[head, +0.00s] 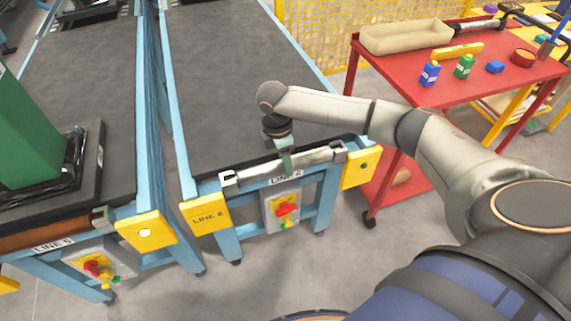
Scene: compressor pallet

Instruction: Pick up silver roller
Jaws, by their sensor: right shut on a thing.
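The silver roller (256,171) is a pale metallic cylinder lying across the front end of the right conveyor, just above its label plate. Brackets stand at both of its ends. My right gripper (286,163) reaches down from above and is shut on the roller near its middle, hiding a small part of it. I cannot tell whether the roller is lifted clear of the brackets. My left gripper is not in view.
The right conveyor (215,75) has an empty dark belt and yellow corner plates. The left conveyor (95,60) carries a green object (28,130). A red cart (400,75) with a tray, bottles and small items stands at the right. Grey floor is open in front.

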